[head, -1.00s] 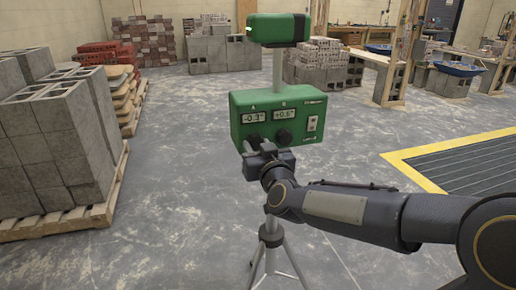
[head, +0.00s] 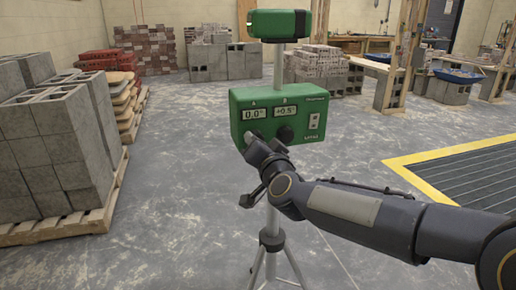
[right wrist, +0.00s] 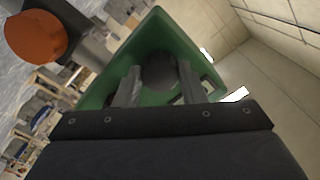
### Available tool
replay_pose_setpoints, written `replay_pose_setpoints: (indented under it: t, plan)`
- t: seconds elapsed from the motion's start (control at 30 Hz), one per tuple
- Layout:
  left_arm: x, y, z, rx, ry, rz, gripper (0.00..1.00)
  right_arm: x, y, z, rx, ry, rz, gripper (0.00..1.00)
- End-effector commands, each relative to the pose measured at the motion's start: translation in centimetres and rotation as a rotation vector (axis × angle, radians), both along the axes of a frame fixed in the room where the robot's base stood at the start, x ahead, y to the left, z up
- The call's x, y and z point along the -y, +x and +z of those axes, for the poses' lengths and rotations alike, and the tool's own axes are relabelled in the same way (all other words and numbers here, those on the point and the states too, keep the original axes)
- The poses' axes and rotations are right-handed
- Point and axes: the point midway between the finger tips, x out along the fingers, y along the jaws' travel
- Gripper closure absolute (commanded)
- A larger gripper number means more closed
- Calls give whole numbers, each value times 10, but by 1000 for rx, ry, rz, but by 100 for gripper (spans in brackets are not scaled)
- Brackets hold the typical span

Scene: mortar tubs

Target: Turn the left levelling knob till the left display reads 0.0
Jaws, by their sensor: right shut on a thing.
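The green levelling box (head: 238,112) stands on a tripod. Its left display (head: 254,114) reads 0.0 and its right display (head: 285,111) reads +0.5. My right gripper (head: 252,140) is at the box's lower left front and hides most of the left knob in the head view. In the right wrist view the dark round left knob (right wrist: 158,70) sits between my two fingers, which are shut on it. The right knob (head: 285,134) is just right of the gripper, free. My left gripper is not in view.
The tripod (head: 270,242) stands below the box, close behind my right arm. A green head unit (head: 277,25) tops the post. Grey blocks on a pallet (head: 75,232) stand at left. Yellow-edged floor grating (head: 460,175) lies at right. The floor between is clear.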

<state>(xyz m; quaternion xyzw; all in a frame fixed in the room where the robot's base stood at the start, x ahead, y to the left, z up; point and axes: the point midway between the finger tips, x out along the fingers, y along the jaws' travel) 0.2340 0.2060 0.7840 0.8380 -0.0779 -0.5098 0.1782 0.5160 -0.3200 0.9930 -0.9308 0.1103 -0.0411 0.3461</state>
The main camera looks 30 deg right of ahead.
Motion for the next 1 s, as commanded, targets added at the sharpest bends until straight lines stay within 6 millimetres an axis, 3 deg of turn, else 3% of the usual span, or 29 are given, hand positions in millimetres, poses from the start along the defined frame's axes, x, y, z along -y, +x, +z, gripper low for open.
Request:
replay_pose_setpoints:
  t: [0.67,0.7,0.87,1.0]
  plan:
    - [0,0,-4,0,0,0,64,0,0,0,16,73,0,86]
    - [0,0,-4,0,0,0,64,0,0,0,16,72,0,62]
    - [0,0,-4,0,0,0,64,0,0,0,16,72,0,42]
    - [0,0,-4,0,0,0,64,0,0,0,16,71,0,42]
